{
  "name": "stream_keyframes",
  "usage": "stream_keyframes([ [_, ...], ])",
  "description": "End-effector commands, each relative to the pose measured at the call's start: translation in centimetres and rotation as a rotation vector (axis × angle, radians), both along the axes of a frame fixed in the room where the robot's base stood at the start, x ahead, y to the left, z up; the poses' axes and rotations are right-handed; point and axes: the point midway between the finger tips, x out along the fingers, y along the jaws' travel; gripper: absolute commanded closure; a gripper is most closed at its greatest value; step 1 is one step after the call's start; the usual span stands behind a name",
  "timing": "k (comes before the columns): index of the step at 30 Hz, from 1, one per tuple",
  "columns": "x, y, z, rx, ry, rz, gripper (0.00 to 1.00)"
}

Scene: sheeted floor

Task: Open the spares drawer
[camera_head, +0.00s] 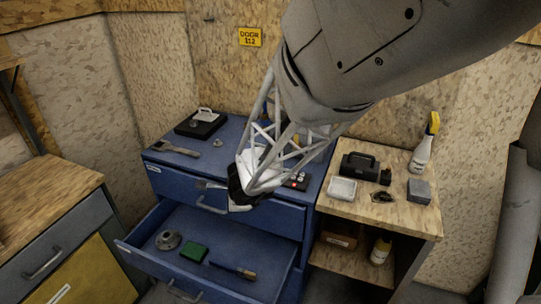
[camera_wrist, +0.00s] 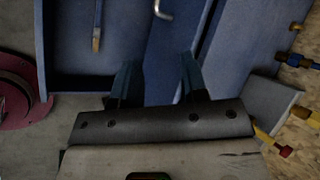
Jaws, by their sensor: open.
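A blue drawer cabinet (camera_head: 228,135) stands in the middle of the head view. Its top drawer (camera_head: 170,183) looks shut and has a metal bar handle (camera_head: 210,206). The drawer below (camera_head: 150,262) is pulled out and holds a grey disc, a green block and a brush. Another handle (camera_head: 185,294) shows lower down, at the picture's edge. I cannot read which is the spares drawer. My gripper (camera_head: 242,202) is in front of the top drawer, right of its handle. In the wrist view its fingers (camera_wrist: 158,80) are apart with nothing held; a handle (camera_wrist: 163,9) lies beyond them.
Tools and a black tray (camera_head: 201,125) lie on the cabinet top. A wooden shelf unit (camera_head: 400,215) at right bears a black case, a spray bottle (camera_head: 424,145) and small items. A workbench (camera_head: 45,205) stands at left. A red round object (camera_wrist: 14,98) shows in the wrist view.

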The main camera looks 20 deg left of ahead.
Motion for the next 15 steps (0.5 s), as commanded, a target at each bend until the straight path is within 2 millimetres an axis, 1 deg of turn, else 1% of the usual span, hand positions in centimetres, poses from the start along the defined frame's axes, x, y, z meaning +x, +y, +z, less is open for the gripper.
stream_keyframes([
  [1, -0.6, 1.2, -1.3, -0.007, 0.019, -0.021, 0.60],
  [6, -2.5, 4.4, -4.9, -0.033, 0.077, -0.116, 0.60],
  [11, -4.8, 7.0, -8.6, -0.072, 0.131, -0.204, 0.60],
  [15, -7.2, 9.0, -11.9, -0.112, 0.173, -0.282, 0.60],
])
